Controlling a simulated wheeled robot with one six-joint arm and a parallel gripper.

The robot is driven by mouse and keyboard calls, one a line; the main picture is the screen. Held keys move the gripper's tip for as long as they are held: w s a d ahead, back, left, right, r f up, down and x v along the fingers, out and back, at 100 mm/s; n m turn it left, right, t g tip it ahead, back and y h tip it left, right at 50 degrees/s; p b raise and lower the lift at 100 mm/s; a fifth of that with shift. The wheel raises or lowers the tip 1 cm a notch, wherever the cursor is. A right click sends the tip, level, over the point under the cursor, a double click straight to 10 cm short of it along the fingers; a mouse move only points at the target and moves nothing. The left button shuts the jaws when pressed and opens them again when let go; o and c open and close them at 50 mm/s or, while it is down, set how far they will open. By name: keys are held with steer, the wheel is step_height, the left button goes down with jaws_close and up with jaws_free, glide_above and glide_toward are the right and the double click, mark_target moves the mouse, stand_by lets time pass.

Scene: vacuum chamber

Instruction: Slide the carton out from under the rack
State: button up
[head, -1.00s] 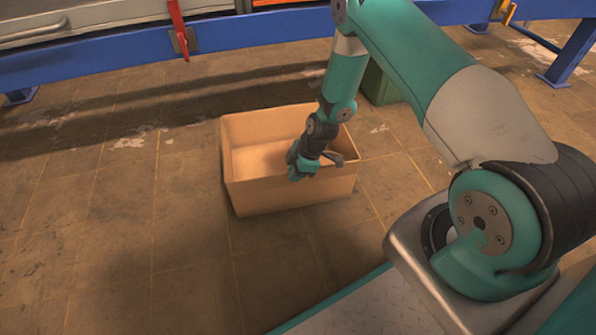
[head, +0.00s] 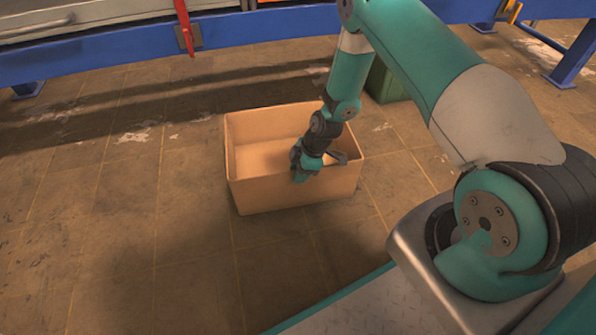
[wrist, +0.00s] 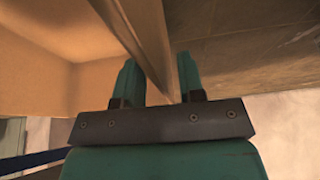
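The carton (head: 290,192) is an open-topped, tan box. It stands upright on the floor, in front of the blue rack and clear of its front beam in the head view. My gripper (head: 306,172) is at the carton's near wall, right of its middle. In the wrist view the carton's wall (wrist: 142,35) runs between the two fingers of my gripper (wrist: 161,75). The fingers are apart, one on each side of the wall, with a narrow gap showing beside it. The fingertips are hard to make out in the head view.
The blue rack (head: 110,62) crosses the back, with a red lever (head: 184,25) hanging on it. A green bin (head: 385,82) stands behind my arm, right of the carton. The tiled floor left and in front of the carton is clear.

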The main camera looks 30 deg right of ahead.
steer(key=p+v, duration=0.7)
steer(key=v, duration=1)
steer(key=shift+p, duration=0.3)
steer(key=s+a+r+m+p, duration=0.15)
steer(key=a+r, duration=0.35)
steer(key=r, duration=0.6)
steer(key=s+a+r+m, duration=0.25)
steer(key=a+r, duration=0.35)
steer(key=r, duration=0.5)
steer(key=s+a+r+m+g+p, duration=0.1)
steer(key=s+a+r+m, duration=0.15)
steer(key=s+r, duration=0.55)
steer(key=s+a+r+m+p, duration=0.1)
steer(key=s+a+r, duration=0.3)
steer(key=s+r, duration=0.5)
step_height(320, 180, up, 36)
steer(key=s+p, duration=0.2)
steer(key=p, duration=3.6)
steer(key=shift+s, duration=0.2)
